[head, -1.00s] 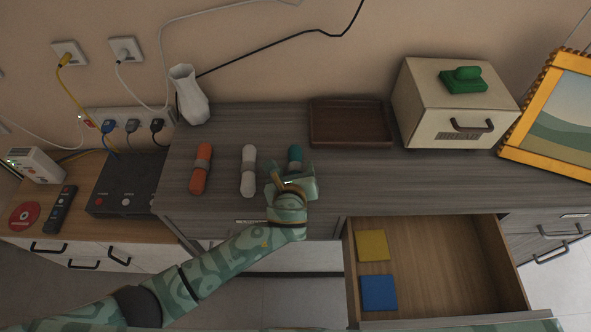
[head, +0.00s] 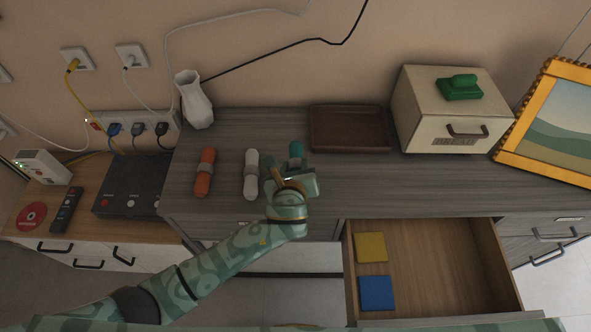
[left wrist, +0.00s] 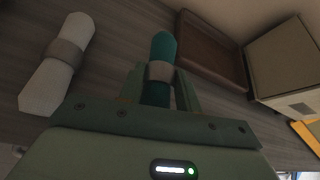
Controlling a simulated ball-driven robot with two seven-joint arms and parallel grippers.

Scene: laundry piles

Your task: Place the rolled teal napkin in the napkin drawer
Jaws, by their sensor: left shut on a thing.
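The rolled teal napkin (head: 296,149) lies on the grey dresser top, right of the white roll, with a grey band around its middle. My left gripper (head: 291,178) is shut on it from the front and hides its near part in the head view. In the left wrist view the teal napkin (left wrist: 161,62) stands between the two fingers (left wrist: 162,88), its banded middle and far end showing. An open drawer (head: 455,262) at the front right holds a yellow folded cloth (head: 371,247) and a blue folded cloth (head: 377,292). My right gripper is not in view.
An orange roll (head: 204,173) and a white roll (head: 251,174) lie left of my gripper. Behind are a white vase (head: 194,100), an empty brown tray (head: 350,128) and a beige box (head: 453,112) with a green item on top. A gold picture frame (head: 551,120) leans at right.

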